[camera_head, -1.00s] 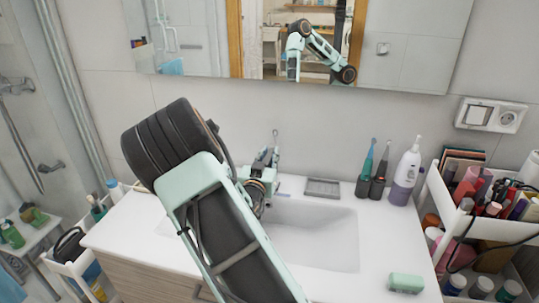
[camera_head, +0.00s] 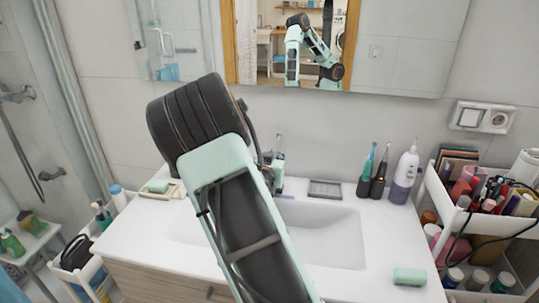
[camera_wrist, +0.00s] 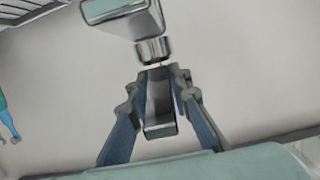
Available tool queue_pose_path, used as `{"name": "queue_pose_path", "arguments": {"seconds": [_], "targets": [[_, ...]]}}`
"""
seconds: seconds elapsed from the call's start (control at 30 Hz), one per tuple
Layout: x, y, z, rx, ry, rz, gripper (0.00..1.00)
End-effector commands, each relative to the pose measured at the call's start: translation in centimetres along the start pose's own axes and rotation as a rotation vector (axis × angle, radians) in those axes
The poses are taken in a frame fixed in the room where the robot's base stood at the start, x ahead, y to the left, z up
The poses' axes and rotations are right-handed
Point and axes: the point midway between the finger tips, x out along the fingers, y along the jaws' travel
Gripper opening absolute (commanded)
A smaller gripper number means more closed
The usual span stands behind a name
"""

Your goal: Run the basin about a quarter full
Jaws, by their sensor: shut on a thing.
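The white basin (camera_head: 325,238) is sunk in the counter; its left part is behind my arm, and I see no clear water in the part that shows. The tap (camera_head: 278,170) stands at the basin's back edge, mostly hidden by my arm. In the wrist view, my gripper (camera_wrist: 162,82) has its two fingers closed around the grey tap lever (camera_wrist: 160,112). The tap's chrome collar (camera_wrist: 152,50) is just beyond the fingertips, with a pale block-shaped part above it. In the head view the fingers are largely hidden behind my arm.
A grey soap tray (camera_head: 325,189), electric toothbrushes (camera_head: 378,183) and a white-purple bottle (camera_head: 404,178) stand at the back right. A loaded cart (camera_head: 480,230) is at right. A mirror (camera_head: 400,45) hangs behind.

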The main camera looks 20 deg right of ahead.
Motion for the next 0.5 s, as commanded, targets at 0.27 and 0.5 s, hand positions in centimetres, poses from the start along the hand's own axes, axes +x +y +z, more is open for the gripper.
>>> {"name": "queue_pose_path", "arguments": {"seconds": [0.27,0.5], "targets": [[0.04,-0.28,-0.91,-0.001,-0.133,-0.005,0.0],[0.07,-0.3,-0.63,-0.003,-0.153,-0.005,0.0]]}}
